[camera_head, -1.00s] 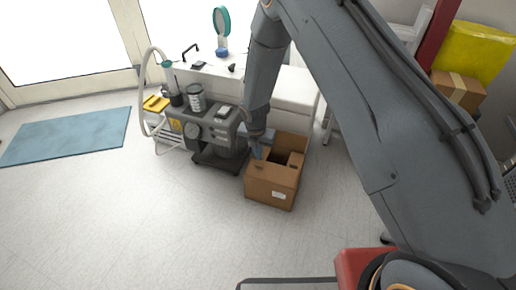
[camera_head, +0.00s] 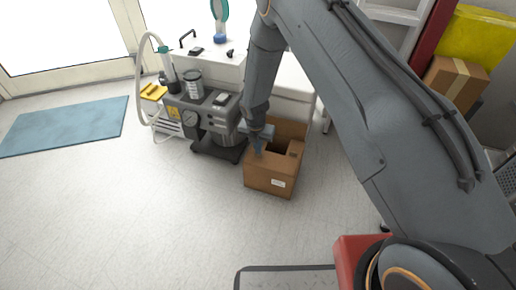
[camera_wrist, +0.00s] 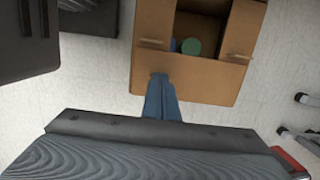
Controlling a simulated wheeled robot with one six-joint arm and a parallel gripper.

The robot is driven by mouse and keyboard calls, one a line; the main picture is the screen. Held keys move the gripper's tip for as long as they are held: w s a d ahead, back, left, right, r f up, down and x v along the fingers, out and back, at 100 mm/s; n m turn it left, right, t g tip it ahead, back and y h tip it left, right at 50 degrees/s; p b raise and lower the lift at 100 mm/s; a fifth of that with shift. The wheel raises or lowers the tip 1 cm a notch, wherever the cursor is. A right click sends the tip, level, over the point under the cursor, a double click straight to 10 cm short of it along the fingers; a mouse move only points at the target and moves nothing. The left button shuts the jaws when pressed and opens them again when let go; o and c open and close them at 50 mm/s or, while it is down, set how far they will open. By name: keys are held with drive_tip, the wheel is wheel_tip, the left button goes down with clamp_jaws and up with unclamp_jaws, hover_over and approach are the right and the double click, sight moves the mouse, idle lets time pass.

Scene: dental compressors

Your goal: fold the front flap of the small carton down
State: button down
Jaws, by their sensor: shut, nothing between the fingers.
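The small carton (camera_head: 268,181) is a brown cardboard box on the floor, with a white label on its front face. A flap stands raised at its back. In the wrist view the carton (camera_wrist: 205,82) is open at the top, with a green round item (camera_wrist: 191,46) and something blue inside. A panel lies along its near side; I cannot tell how far the front flap is folded. My gripper (camera_wrist: 163,84) is shut and empty, its blue fingertips at the carton's near left edge, seemingly touching it. In the head view my gripper (camera_head: 257,149) is at the carton's left side.
A grey compressor (camera_head: 205,115) stands close to the carton's left, with a white cabinet behind. A blue mat (camera_head: 65,127) lies at the left. Another carton (camera_head: 455,77) and a yellow item are at the back right. The floor in front of the carton is clear.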

drive_tip(key=shift+w+d+f, duration=0.25)
drive_tip(key=shift+f, duration=0.15)
drive_tip(key=shift+s, duration=0.1)
drive_tip(key=shift+s+r+p, duration=0.25)
drive_tip(key=shift+s+p, duration=0.35)
drive_tip(key=shift+p, duration=0.1)
drive_tip(key=s+r+m+p, duration=0.3)
drive_tip(key=r+m+p, duration=0.25)
drive_tip(key=r, duration=2.05)
drive_tip(key=s+d+r+m+b, duration=0.1)
drive_tip(key=s+d+r+m, duration=0.1)
drive_tip(key=s+r+m, duration=0.8)
drive_tip(key=s+d+r+m, duration=0.2)
drive_tip(key=s+r+m, duration=0.2)
drive_tip(key=s, duration=0.3)
drive_tip(key=s+d+r+m+g+y+p, duration=0.1)
drive_tip(key=s+r+m, duration=0.3)
drive_tip(key=s, duration=0.3)
drive_tip(key=s+d+r+m, duration=0.2)
drive_tip(key=s+r+m, duration=0.3)
drive_tip(key=s, duration=0.2)
drive_tip(key=d+r+m+p, duration=0.3)
drive_tip(key=d+r+p, duration=0.8)
drive_tip(key=p, duration=1)
wheel_tip(320, 180, up, 2)
drive_tip(key=shift+s+d+r+m, duration=0.2)
drive_tip(key=shift+s+d+m, duration=0.15)
